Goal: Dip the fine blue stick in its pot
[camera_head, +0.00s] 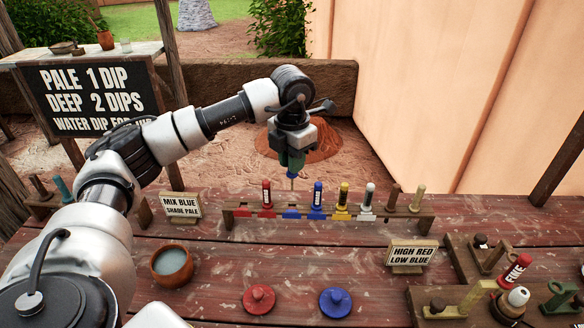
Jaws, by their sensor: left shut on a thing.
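My left gripper (291,158) is shut on a thin-tipped stick (292,180) with a dark blue-green handle, mostly hidden by the fingers. The stick points down behind the long rack, above the table's far edge; I cannot read any label on it. A blue pot or lid with a knob (335,302) sits at the front of the table, well apart from the stick. A similar red one (258,299) is to its left. A blue labelled stick (318,196) stands in the long rack (340,222). My right gripper is not in view.
A bowl of greyish liquid (171,265) is at left, near a "MIX BLUE SHADE PALE" sign (181,205). A "HIGH RED LOW BLUE" sign (411,254) stands at right. A wooden stand (435,299) and a red "FINE" stick (515,272) are front right. The table's middle is clear.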

